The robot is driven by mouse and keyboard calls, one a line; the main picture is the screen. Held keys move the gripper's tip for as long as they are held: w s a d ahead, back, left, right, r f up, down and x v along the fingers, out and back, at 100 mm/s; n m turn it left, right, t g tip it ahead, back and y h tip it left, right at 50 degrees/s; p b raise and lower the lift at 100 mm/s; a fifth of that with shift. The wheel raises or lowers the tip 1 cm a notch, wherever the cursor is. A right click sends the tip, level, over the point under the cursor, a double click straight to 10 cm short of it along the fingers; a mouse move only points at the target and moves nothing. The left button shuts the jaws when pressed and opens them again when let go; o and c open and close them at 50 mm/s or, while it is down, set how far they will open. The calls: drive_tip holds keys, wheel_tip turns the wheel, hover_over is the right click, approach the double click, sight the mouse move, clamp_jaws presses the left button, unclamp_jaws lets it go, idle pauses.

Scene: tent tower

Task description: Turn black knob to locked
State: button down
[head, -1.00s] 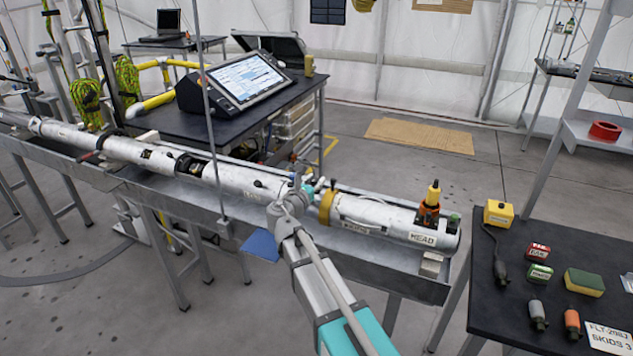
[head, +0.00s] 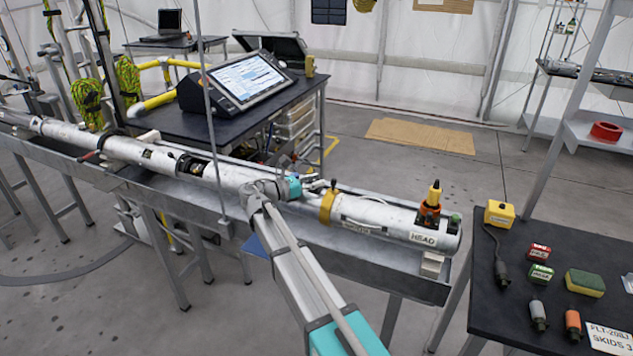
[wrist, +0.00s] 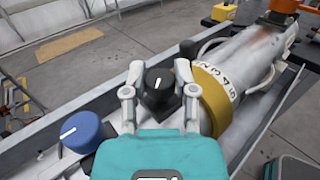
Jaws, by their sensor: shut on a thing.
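The black knob (wrist: 158,85) stands on the white cylinder between the two fingers of my gripper (wrist: 158,88) in the wrist view. The fingers are shut on it from both sides. A white pointer line shows on its top; no "locked" mark can be read near it. In the head view my gripper (head: 310,187) is over the long white cylinder (head: 385,218), just left of its yellow ring, and the knob is small and hard to make out there.
A blue knob (wrist: 82,132) with a white line sits left of my gripper. A yellow ring (wrist: 215,95) with numbers is close on the right. The cylinder lies in a grey metal trough (head: 345,257). A black table (head: 490,310) with small parts stands at the right.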

drive_tip(key=shift+d+g, duration=0.1)
drive_tip(key=shift+g, duration=0.2)
drive_tip(key=shift+c, duration=2)
unclamp_jaws()
drive_tip(key=shift+s+a, duration=0.2)
drive_tip(key=shift+a, duration=0.25)
drive_tip(key=v, duration=0.7)
drive_tip(key=shift+s+f, duration=0.1)
drive_tip(key=shift+f, duration=0.05)
